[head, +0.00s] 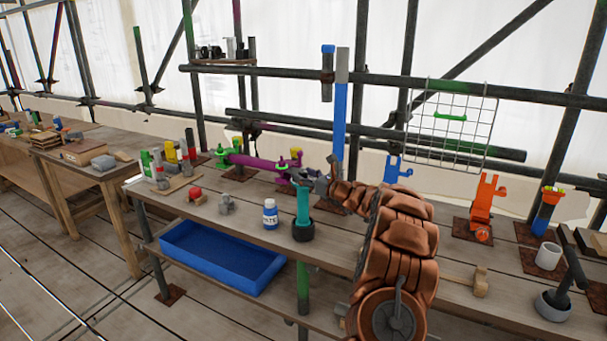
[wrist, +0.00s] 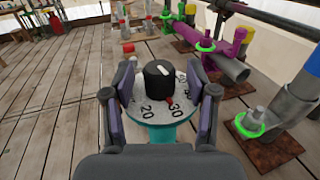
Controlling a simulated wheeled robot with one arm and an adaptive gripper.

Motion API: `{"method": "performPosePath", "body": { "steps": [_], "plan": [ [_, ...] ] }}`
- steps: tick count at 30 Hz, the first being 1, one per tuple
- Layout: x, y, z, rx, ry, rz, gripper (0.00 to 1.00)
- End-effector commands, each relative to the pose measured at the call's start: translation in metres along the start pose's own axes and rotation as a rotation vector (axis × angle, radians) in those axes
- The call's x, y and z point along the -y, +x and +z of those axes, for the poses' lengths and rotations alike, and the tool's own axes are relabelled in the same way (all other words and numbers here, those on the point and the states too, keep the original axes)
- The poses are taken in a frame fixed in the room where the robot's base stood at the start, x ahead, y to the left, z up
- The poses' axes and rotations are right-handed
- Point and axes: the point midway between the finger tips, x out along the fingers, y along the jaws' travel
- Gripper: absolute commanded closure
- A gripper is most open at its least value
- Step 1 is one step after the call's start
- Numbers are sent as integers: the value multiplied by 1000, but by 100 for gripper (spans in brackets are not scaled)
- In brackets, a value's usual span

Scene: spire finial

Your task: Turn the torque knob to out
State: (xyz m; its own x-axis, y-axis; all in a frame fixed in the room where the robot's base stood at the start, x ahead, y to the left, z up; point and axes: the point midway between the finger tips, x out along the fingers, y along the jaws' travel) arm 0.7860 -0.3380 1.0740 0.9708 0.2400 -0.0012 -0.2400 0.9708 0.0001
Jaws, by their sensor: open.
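In the wrist view, the torque knob (wrist: 160,82) is a black round cap with a white mark on its top. It stands on a pale dial (wrist: 150,112) printed with numbers, 20 and 30 readable, on a teal body (wrist: 160,132). A small red mark shows at the knob's lower edge, close to the 30. My gripper (wrist: 164,85) is open, with one dark finger on each side of the knob and a gap on both sides. In the head view, my copper arm reaches over the bench, and I cannot make out the knob's dial there.
A purple pipe (wrist: 209,48) with green rings lies beyond the knob to the right. A grey fitting (wrist: 285,110) stands on a rusty plate at right. In the head view, a white-and-blue bottle (head: 270,214) and a teal tool (head: 303,206) stand near the bench front.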

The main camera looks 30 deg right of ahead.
Motion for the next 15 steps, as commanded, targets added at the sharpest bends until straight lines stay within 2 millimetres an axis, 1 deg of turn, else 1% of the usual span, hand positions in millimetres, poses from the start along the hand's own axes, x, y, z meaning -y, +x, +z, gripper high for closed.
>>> {"method": "performPosePath", "body": {
  "steps": [4,12,15],
  "plan": [
    [-1,6,1,0,-2,2,42],
    [-1,6,0,1,-1,2,42],
    [-1,6,0,1,-1,2,52]
  ]
}}
